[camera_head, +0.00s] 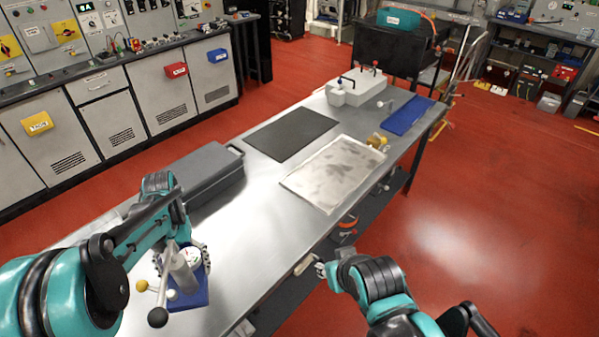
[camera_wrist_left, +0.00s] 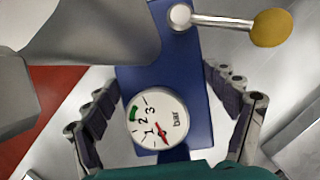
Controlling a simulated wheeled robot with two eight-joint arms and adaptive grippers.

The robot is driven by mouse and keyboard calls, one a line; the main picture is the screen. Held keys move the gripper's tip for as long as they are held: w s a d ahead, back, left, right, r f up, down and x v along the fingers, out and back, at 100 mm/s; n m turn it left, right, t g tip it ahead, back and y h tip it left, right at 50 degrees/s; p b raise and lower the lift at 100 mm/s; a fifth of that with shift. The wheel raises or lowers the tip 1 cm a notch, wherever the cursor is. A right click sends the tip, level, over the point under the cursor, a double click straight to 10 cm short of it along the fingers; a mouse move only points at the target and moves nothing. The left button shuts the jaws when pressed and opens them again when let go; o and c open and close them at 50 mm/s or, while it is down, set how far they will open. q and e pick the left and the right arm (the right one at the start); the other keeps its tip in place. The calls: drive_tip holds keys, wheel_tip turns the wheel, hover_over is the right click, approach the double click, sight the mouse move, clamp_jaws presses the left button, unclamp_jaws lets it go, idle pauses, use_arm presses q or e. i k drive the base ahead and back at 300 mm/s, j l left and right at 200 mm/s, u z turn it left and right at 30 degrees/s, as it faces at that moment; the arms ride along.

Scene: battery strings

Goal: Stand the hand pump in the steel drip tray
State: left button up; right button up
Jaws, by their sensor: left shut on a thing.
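The hand pump (camera_head: 181,272) is at the near left end of the bench. It has a blue base, a grey cylinder, a round white gauge and a lever with a dark knob. My left gripper (camera_head: 184,257) is shut on it from above. In the left wrist view the fingers lie on both sides of the gauge (camera_wrist_left: 157,119), above the blue base (camera_wrist_left: 190,72). The steel drip tray (camera_head: 332,174), flat and stained, lies empty mid-bench, farther off to the right. My right gripper (camera_head: 309,266) is beside the bench's right edge, small in view; its opening is unclear.
A long grey case (camera_head: 205,176) lies along the bench's left edge. A black mat (camera_head: 290,134) lies left of the tray. A brass-coloured fitting (camera_head: 377,141) is by the tray's far right corner. A blue tray (camera_head: 408,116) and a white box unit (camera_head: 361,91) stand farther back.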

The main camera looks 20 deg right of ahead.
sight(333, 171)
drive_tip(key=i+l, duration=0.15)
drive_tip(key=l, duration=0.2)
drive_tip(key=i+l, duration=0.2)
drive_tip(key=l, duration=0.2)
drive_tip(key=i+l, duration=0.15)
drive_tip(key=l, duration=0.2)
drive_tip(key=i+l, duration=0.2)
drive_tip(key=l, duration=0.2)
drive_tip(key=i+l, duration=0.15)
drive_tip(key=l, duration=0.2)
drive_tip(key=i+l, duration=0.2)
drive_tip(key=l, duration=0.2)
drive_tip(key=i+l, duration=0.15)
drive_tip(key=l, duration=0.2)
drive_tip(key=i+l, duration=0.2)
drive_tip(key=l, duration=0.15)
